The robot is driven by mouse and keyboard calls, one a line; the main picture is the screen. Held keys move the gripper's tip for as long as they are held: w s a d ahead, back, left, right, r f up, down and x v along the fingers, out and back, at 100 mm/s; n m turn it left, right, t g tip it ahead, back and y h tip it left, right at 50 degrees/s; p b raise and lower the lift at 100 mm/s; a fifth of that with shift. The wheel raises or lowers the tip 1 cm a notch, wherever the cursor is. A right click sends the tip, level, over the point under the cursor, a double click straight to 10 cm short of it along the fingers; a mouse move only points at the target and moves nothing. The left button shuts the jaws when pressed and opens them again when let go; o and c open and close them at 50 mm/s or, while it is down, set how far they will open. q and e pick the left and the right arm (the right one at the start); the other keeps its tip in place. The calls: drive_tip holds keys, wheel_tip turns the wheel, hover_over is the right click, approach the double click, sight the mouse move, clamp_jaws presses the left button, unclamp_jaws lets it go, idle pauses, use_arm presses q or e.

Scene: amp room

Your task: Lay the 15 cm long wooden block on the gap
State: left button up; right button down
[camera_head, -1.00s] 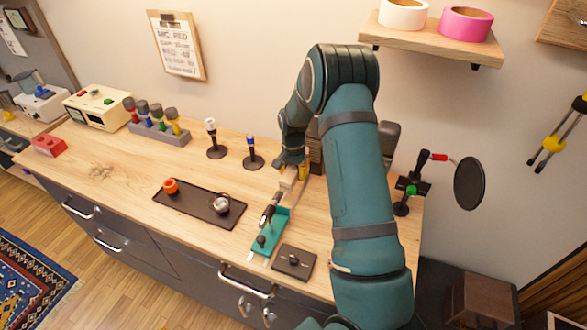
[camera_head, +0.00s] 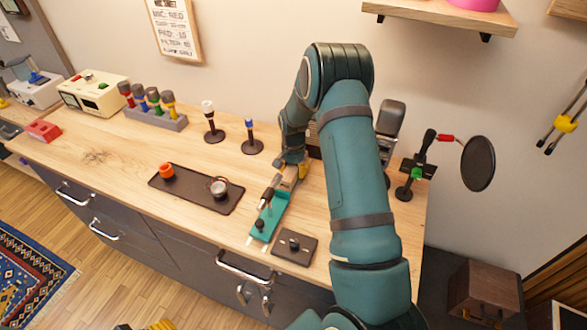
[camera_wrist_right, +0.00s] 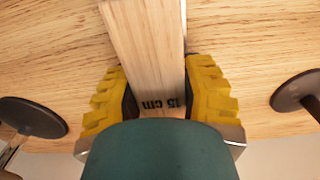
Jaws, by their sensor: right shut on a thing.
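The wooden block (camera_wrist_right: 148,50) is pale, with "15 cm" printed near its end in the right wrist view. My right gripper (camera_wrist_right: 158,95) is shut on that end, a yellow pad on each side. In the head view my right gripper (camera_head: 290,165) is over the bench, just behind the teal holder (camera_head: 266,222) with the dark-tipped tool; the block there is small and mostly hidden. I cannot make out the gap, nor whether the block touches anything below. A yellow and dark part at the bottom edge looks like my left gripper (camera_head: 160,325), mostly cut off.
A dark tray (camera_head: 190,199) with an orange and a metal item lies left of the holder. A dark plate (camera_head: 294,248) is in front. Two small stands (camera_head: 252,147) are behind left; a round black disc on an arm (camera_head: 478,164) is at right.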

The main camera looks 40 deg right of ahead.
drive_tip(key=shift+f, duration=0.25)
drive_tip(key=shift+c, duration=2.4)
unclamp_jaws()
drive_tip(key=shift+r, duration=0.1)
wheel_tip(320, 180, up, 12)
drive_tip(key=shift+f, duration=0.1)
drive_tip(key=shift+s, duration=0.1)
